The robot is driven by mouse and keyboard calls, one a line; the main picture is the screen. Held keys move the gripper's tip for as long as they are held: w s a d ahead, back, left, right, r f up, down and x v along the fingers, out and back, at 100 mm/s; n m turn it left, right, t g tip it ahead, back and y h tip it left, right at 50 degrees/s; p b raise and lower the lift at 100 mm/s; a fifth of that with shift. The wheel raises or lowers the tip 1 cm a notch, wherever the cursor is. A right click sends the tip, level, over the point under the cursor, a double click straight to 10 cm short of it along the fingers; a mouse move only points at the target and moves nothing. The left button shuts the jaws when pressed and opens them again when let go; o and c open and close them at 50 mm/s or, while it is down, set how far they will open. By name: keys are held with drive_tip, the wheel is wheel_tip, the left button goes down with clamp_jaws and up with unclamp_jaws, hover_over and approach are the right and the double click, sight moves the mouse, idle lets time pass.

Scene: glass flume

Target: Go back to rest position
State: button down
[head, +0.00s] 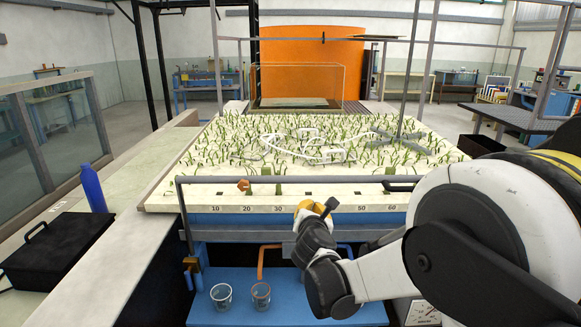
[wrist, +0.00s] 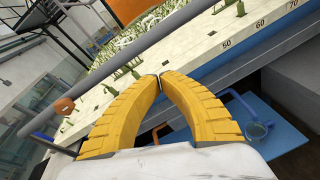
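The arm reaches in from the right in the head view. The flume bed (head: 300,150) is pale, with many green plant stems and white looping pieces on it. A grey rail (head: 300,179) runs along its front; it also crosses the wrist view (wrist: 130,60).
Two clear glasses (head: 221,296) (head: 261,295) stand on the blue shelf (head: 300,285). An orange knob (head: 243,185) sits by the rail. A blue bottle (head: 93,188) and black case (head: 58,252) are at left. An orange panel (head: 310,60) stands behind.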

drive_tip(key=s+d+r+m+g+h, duration=0.1)
drive_tip(key=s+d+r+m+g, duration=0.1)
drive_tip(key=s+d+m, duration=0.55)
drive_tip(key=s+d+r+m+g, duration=0.1)
drive_tip(key=s+d+m+g, duration=0.3)
drive_tip(key=s+m, duration=0.65)
drive_tip(key=s+f+m+g+y, duration=0.1)
drive_tip(key=s+f+m, duration=0.2)
drive_tip(key=s+m, duration=0.3)
drive_tip(key=s+f+m+g+y+b, duration=0.1)
drive_tip(key=s+f+m, duration=0.2)
drive_tip(key=s+m, duration=0.4)
drive_tip(key=s, duration=0.7)
drive_tip(key=shift+s+d, duration=0.2)
drive_tip(key=shift+s, duration=0.1)
